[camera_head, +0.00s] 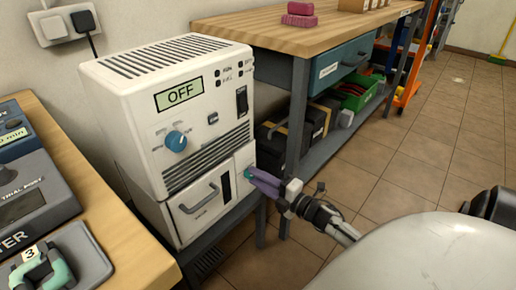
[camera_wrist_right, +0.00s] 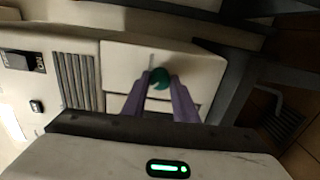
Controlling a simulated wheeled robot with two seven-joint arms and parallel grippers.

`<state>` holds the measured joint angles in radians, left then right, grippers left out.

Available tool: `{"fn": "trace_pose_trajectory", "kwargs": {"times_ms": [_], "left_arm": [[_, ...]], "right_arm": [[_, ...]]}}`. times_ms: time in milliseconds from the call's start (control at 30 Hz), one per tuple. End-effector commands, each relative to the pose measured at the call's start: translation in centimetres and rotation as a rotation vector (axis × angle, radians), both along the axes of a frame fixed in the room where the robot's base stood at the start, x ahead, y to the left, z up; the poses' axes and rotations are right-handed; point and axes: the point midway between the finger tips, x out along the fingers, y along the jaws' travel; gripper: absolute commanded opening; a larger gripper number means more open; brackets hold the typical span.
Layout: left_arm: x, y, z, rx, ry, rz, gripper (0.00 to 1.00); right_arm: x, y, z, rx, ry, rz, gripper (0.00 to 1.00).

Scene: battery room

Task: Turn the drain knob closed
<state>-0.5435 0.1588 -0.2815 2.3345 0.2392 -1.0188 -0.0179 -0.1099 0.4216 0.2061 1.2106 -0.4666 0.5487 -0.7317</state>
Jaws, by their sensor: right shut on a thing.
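My right gripper (camera_head: 256,177), with purple fingers, reaches in from the right and is shut on the knob. The knob's marking cannot be read. The machine's display (camera_head: 180,93) reads OFF. My left gripper is not in view.
A blue dial (camera_head: 176,141) and a drawer handle (camera_head: 198,197) are on the machine's front. A wooden workbench (camera_head: 290,37) stands behind it at the right. A bench with a tester (camera_head: 30,195) is at the left. Tiled floor (camera_head: 400,165) is open at the right.

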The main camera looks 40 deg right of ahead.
Motion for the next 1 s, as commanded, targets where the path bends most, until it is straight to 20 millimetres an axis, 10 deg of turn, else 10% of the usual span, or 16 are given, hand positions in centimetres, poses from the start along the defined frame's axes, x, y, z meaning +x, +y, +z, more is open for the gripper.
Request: {"fn": "trace_pose_trajectory", "kwargs": {"times_ms": [267,300,400,767,1000], "left_arm": [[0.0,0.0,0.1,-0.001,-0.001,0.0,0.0],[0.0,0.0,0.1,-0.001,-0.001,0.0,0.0],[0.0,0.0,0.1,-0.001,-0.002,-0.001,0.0],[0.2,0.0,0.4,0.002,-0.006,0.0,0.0],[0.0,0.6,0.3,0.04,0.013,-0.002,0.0]], "right_arm": [[-0.1,0.0,-0.1,-0.004,0.002,0.002,0.04],[-0.1,0.0,-0.1,-0.004,0.002,0.002,0.29],[-0.1,0.0,-0.1,-0.003,0.002,0.001,0.45],[-0.5,-0.1,0.0,-0.001,0.002,0.0,0.45],[-4.5,-0.4,0.1,0.0,0.005,0.0,0.45]]}}
